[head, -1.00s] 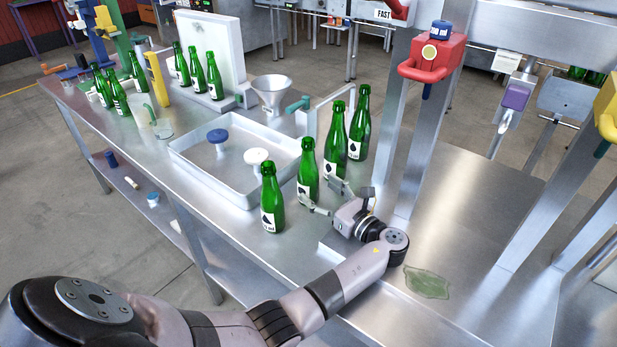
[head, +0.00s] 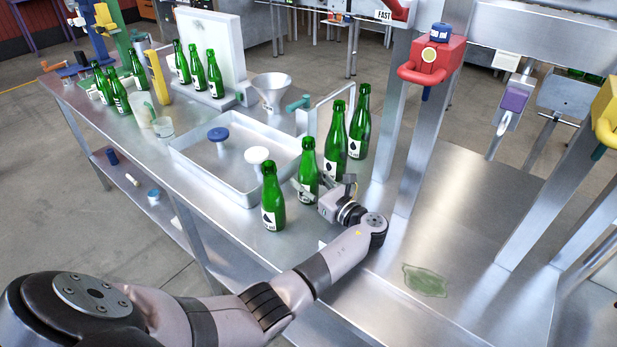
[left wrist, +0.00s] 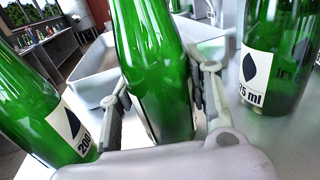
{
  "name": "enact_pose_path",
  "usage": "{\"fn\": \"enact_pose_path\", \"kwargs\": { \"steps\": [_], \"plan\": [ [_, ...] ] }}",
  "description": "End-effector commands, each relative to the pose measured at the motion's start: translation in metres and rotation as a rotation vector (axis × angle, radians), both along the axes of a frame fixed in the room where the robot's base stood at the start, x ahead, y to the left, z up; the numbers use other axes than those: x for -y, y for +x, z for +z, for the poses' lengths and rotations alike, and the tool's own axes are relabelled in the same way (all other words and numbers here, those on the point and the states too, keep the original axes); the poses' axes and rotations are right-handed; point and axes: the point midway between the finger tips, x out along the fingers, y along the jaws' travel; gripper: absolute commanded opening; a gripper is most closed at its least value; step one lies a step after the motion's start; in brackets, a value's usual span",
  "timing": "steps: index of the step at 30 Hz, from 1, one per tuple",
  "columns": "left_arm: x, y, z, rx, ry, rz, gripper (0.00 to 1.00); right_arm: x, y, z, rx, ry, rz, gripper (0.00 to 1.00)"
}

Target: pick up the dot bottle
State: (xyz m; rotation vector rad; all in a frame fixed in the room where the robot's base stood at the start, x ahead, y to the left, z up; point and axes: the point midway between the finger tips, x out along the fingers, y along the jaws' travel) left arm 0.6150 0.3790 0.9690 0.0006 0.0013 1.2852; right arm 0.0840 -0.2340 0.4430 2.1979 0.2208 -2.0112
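Several green bottles with white labels stand upright at the table's right end. My left gripper (head: 315,186) is at the second bottle from the front (head: 308,165), low on its body. In the left wrist view this bottle (left wrist: 158,65) stands between the two fingers, with a narrow gap on the left side; I see no firm grip. Its label is turned away there and too small in the head view to read the mark. The front bottle (head: 270,200) and a bottle behind (head: 336,140) carry dark drop-like marks. My right gripper is not in view.
A metal tray (head: 185,158) with blue and white knobbed pieces lies left of the bottles. A funnel (head: 272,88) stands behind it. Neighbouring bottles are close on both sides of my gripper. A metal upright with a red device (head: 435,60) rises at the right.

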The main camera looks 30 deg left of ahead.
Motion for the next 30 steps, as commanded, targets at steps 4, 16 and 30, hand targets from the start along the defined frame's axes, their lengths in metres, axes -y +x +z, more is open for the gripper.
{"fn": "enact_pose_path", "kwargs": {
  "steps": [4, 16, 30],
  "plan": [
    [0.000, 0.000, 0.000, 0.000, 0.000, 0.000, 0.33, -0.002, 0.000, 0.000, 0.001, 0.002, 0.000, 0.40],
    [0.000, 0.000, 0.001, 0.001, 0.001, 0.000, 0.09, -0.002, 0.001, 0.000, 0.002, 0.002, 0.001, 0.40],
    [0.000, 0.000, 0.024, 0.006, 0.000, 0.000, 0.09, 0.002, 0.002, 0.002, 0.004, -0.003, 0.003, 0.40]
  ]
}}
